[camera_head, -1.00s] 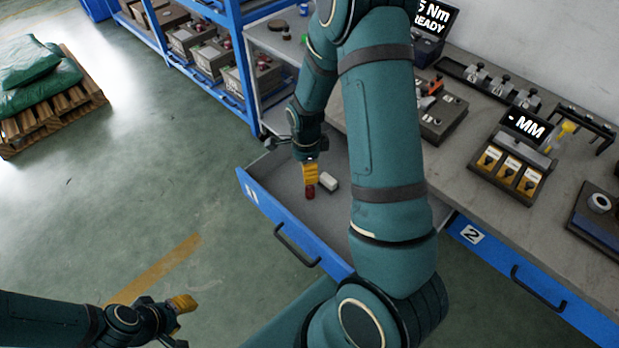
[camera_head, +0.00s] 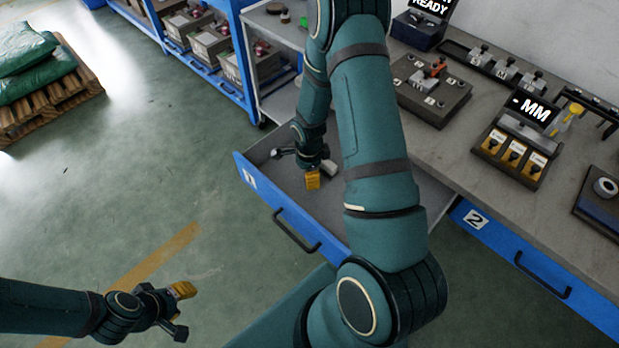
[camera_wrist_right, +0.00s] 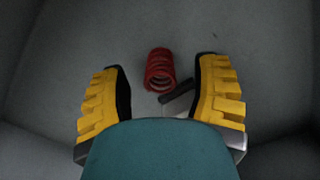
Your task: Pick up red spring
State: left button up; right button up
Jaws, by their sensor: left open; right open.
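The red spring (camera_wrist_right: 160,69) lies on the grey drawer floor in the right wrist view, ahead of and between the open fingers of my right gripper (camera_wrist_right: 161,92). The fingers do not touch it. In the head view my right gripper (camera_head: 313,178) is down inside the open drawer marked 1 (camera_head: 283,217), and the spring is hidden there. My left gripper (camera_head: 183,309) is open and empty over the floor at lower left.
A dark grey piece (camera_wrist_right: 178,98) shows near the spring. The drawer walls surround the gripper. The closed drawer 2 (camera_head: 520,265) and the workbench (camera_head: 440,152) are to the right.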

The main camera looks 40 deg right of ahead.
jog(key=shift+f, duration=1.45)
jog(key=shift+s, duration=0.1)
jog(key=shift+c, duration=0.2)
jog(key=c, duration=1)
jog(key=shift+r, duration=0.1)
grip_shut()
